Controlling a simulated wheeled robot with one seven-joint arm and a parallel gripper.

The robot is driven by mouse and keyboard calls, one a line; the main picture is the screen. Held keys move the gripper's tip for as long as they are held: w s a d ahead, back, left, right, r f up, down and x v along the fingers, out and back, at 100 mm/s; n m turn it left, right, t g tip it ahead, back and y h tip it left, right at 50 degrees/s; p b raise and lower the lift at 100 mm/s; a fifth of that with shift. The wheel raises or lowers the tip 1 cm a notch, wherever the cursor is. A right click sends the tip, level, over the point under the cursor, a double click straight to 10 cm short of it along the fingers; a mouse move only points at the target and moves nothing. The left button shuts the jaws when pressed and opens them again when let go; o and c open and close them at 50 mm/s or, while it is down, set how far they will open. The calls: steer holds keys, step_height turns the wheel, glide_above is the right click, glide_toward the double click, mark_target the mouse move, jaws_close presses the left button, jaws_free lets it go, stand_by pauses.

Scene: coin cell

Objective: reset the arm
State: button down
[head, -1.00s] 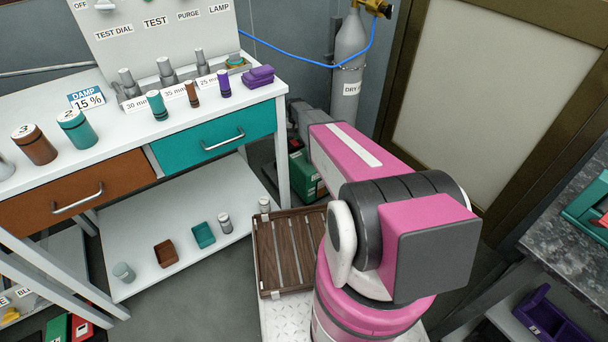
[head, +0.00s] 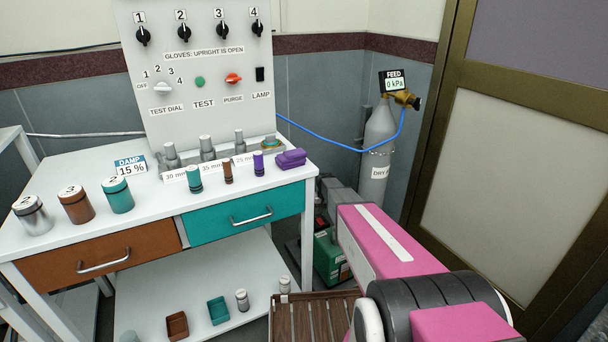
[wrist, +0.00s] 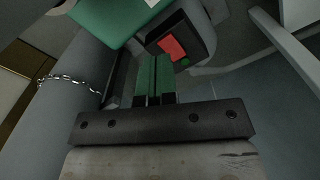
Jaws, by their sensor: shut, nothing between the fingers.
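My gripper (wrist: 153,82) shows in the wrist view, its two green fingers pressed together with nothing between them. Beyond the fingers are a dark box with a red patch (wrist: 173,47) and a green surface (wrist: 105,18). A grey cylinder with a chain (wrist: 70,82) is close on the left. In the head view my pink arm is folded at the lower right, reaching back beside the bench; the gripper itself is hidden there.
The white bench (head: 150,203) has an orange drawer (head: 100,250) and a teal drawer (head: 243,212). A gas cylinder (head: 378,150) and a green box (head: 328,258) stand behind my arm. A brown-framed door (head: 510,160) is on the right. A slatted wooden tray (head: 318,298) lies below.

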steer(key=s+r, duration=0.5)
steer(key=s, duration=0.5)
steer(key=s+r, duration=0.5)
steer(key=s, duration=0.6)
steer(key=s+r+n, duration=0.1)
steer(key=s+r, duration=0.5)
steer(key=s, duration=0.5)
